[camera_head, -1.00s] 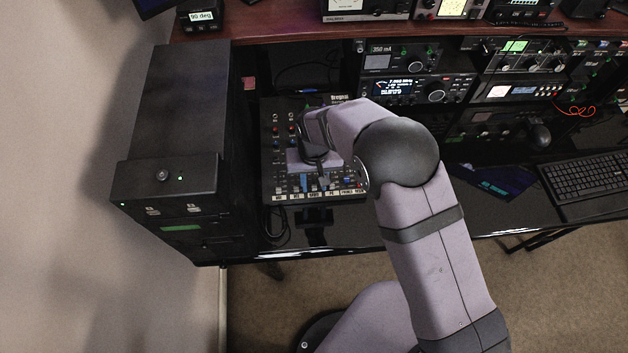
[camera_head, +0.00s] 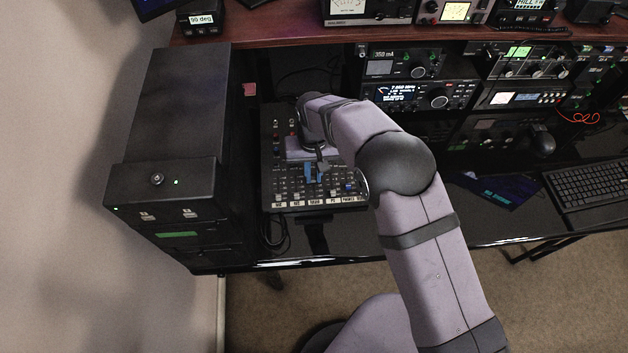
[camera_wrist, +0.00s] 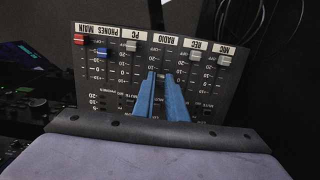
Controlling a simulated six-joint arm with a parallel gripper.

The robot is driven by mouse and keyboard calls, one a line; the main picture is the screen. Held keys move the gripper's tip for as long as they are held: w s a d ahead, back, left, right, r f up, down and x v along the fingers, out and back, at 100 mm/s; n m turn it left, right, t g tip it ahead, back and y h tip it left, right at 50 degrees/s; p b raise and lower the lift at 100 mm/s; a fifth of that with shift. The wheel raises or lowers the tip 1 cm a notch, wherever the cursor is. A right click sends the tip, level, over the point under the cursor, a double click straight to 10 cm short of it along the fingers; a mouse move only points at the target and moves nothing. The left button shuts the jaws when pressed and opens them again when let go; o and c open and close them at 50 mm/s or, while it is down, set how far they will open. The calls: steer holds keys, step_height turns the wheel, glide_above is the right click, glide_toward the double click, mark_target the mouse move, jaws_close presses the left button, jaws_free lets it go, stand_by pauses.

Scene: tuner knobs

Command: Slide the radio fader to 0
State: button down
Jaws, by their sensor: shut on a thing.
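The mixer panel (camera_wrist: 115,82) shows upside down in the wrist view, with the RADIO label (camera_wrist: 166,47) above my fingers. My gripper (camera_wrist: 160,76) has its two blue fingers shut on the radio fader in that column. The fader cap is mostly hidden between the fingertips. The tips are roughly level with the 0 marks of the neighbouring scales; the exact setting cannot be read. In the head view, my gripper (camera_head: 314,172) is over the mixer (camera_head: 284,190), and my arm covers part of its right side.
A white PC fader (camera_wrist: 131,45) and a white REC fader (camera_wrist: 195,56) flank the radio column. Blue PHONES (camera_wrist: 102,51), red MAIN (camera_wrist: 79,38) and white MIC (camera_wrist: 225,60) faders lie farther out. A black cabinet (camera_head: 175,120) stands left of the mixer.

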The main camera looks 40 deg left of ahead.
mark_target(313, 178)
steer(key=c, duration=1.8)
jaws_free()
steer(key=shift+r, duration=0.1)
steer(key=shift+r+b, duration=1.05)
steer(key=shift+r, duration=2.55)
